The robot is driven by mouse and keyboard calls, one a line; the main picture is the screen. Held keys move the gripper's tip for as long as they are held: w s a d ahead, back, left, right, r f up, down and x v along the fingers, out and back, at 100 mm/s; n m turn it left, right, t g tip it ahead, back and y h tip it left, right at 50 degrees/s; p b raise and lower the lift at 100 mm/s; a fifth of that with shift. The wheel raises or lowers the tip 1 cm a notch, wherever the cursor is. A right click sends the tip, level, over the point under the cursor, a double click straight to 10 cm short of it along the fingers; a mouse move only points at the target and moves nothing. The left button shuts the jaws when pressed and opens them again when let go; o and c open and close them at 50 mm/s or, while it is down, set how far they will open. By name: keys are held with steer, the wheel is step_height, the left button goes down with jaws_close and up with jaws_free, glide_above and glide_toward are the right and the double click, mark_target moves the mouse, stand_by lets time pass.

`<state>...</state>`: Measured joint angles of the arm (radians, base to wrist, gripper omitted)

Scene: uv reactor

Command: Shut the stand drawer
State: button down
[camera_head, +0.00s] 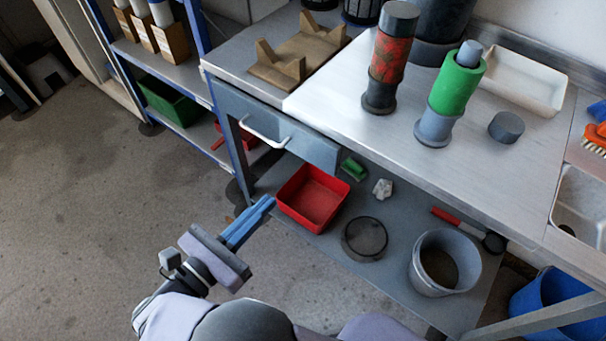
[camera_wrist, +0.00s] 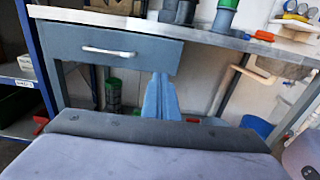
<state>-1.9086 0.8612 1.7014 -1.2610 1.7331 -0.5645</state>
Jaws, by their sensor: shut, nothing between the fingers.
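The stand drawer (camera_head: 300,143) has a blue-grey front with a pale bar handle (camera_head: 264,134), under the left part of the metal worktop (camera_head: 330,105). Its front also fills the upper left of the wrist view (camera_wrist: 140,57), with the handle (camera_wrist: 108,52) level across it. The front sits close under the worktop edge; I cannot tell whether a small gap is left. My gripper (camera_head: 268,202) has blue fingers pressed together, empty, in front of and below the drawer. In the wrist view the fingertips (camera_wrist: 160,76) overlap the drawer's lower right end; contact is not visible.
Below, the lower shelf (camera_head: 385,285) carries a red bin (camera_head: 313,198), a dark round dish (camera_head: 365,239) and a grey bucket (camera_head: 444,264). A blue-framed rack (camera_head: 203,50) stands left. Bottles and a wooden cradle (camera_head: 275,68) stand on top. Floor at left is clear.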

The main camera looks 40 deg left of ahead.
steer(key=shift+s+a, duration=0.1)
steer(key=shift+s, duration=0.15)
steer(key=b, duration=0.4)
glide_toward(313, 151)
steer(key=w, duration=0.5)
steer(key=shift+w+d+f, duration=0.2)
steer(key=shift+w+f, duration=0.05)
steer(key=shift+f, duration=0.15)
steer(key=shift+w+r, duration=0.1)
steer(key=shift+w, duration=0.35)
steer(key=shift+w+r+p, duration=0.15)
steer(key=shift+w+p, duration=0.7)
steer(key=shift+w, duration=0.6)
steer(key=shift+s+a, duration=0.1)
steer(key=shift+s, duration=0.45)
steer(key=s+p, duration=0.2)
steer(key=s, duration=1.1)
steer(key=shift+s, duration=0.25)
